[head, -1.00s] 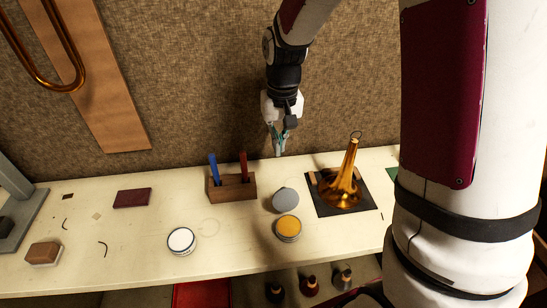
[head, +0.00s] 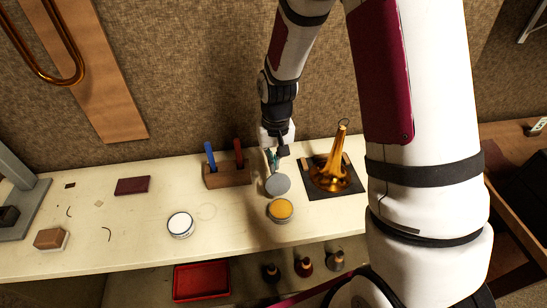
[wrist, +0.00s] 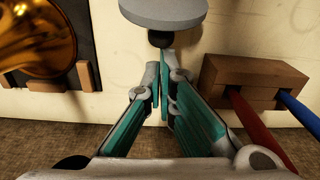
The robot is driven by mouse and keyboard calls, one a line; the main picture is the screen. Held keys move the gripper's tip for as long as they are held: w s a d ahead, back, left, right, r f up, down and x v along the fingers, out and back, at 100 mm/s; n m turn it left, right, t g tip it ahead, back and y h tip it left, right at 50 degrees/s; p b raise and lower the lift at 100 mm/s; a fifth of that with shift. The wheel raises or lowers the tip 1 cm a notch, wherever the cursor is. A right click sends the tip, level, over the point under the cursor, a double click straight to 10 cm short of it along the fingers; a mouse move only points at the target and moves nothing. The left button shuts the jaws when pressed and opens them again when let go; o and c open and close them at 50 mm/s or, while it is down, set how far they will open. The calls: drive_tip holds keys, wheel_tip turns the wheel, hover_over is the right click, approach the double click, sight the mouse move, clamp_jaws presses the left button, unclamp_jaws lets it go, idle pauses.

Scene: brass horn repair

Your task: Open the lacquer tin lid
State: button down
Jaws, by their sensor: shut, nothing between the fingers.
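The lacquer tin (head: 281,210) stands on the bench with its amber contents showing. Its grey round lid (head: 277,184) is off the opening, at the tin's back edge, and looks raised; its exact tilt is hard to tell. In the wrist view the lid (wrist: 165,10) is at the top, with a small dark knob (wrist: 160,39) beneath it. My gripper (head: 272,166) is just behind the lid, pointing down. In the wrist view its fingertips (wrist: 164,58) are together, empty, and close to the knob; contact is unclear.
A wooden block (head: 226,176) holding blue and red handled tools stands left of my gripper. A brass horn bell (head: 331,171) stands on a dark mat (head: 348,188) to the right. A white-filled tin (head: 180,225) sits left of the lacquer tin, with bare bench between.

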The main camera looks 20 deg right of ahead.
drive_tip(key=shift+s+a+r+p, duration=0.2)
drive_tip(key=shift+s+r+p, duration=0.55)
drive_tip(key=shift+r, duration=0.05)
